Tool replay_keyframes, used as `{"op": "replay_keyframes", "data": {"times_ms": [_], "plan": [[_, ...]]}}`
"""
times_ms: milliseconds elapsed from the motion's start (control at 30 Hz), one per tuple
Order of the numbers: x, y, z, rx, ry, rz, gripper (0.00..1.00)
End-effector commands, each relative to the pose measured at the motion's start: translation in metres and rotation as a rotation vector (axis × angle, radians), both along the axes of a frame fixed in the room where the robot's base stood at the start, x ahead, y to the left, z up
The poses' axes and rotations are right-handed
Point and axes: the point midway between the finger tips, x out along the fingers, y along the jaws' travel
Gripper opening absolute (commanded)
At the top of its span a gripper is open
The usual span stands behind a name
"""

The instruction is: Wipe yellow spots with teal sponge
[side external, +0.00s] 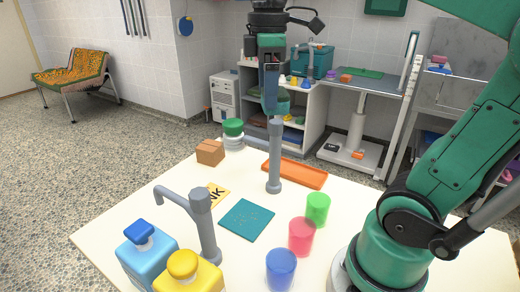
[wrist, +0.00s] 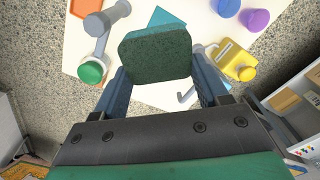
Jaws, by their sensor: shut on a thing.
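My gripper (side external: 275,100) hangs high above the far part of the white table in the side view. In the wrist view my gripper (wrist: 157,75) is shut on the teal sponge (wrist: 155,55), a dark green-teal block between its two fingers. The sponge (side external: 281,105) shows only partly in the side view, well above the table and touching nothing there. A flat teal square (side external: 246,220) with small faint marks lies on the table. Its corner also shows beyond the sponge in the wrist view. I cannot clearly make out yellow spots.
A grey post (side external: 275,160) stands below my gripper, near an orange tray (side external: 295,172). A grey tap (side external: 203,225), a blue bottle (side external: 147,258) and a yellow bottle (side external: 187,274) stand at the front left. Green, pink and blue cups (side external: 281,270) stand right. A brown box (side external: 210,152) stands far left.

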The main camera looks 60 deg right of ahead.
Motion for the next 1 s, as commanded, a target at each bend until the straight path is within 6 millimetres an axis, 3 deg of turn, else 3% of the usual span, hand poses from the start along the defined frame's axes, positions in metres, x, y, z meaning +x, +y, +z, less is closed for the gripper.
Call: {"op": "replay_keyframes", "data": {"times_ms": [133, 433, 700, 833, 1000], "plan": [[0.007, 0.028, 0.000, 0.000, 0.000, 0.109, 0.25], [0.006, 0.026, -0.057, 0.000, 0.000, 0.101, 0.25], [0.007, 0.026, -0.127, 0.000, 0.000, 0.100, 0.25], [0.007, 0.026, -0.149, 0.000, 0.000, 0.100, 0.25], [0.006, 0.026, -0.163, 0.000, 0.000, 0.100, 0.25]]}}
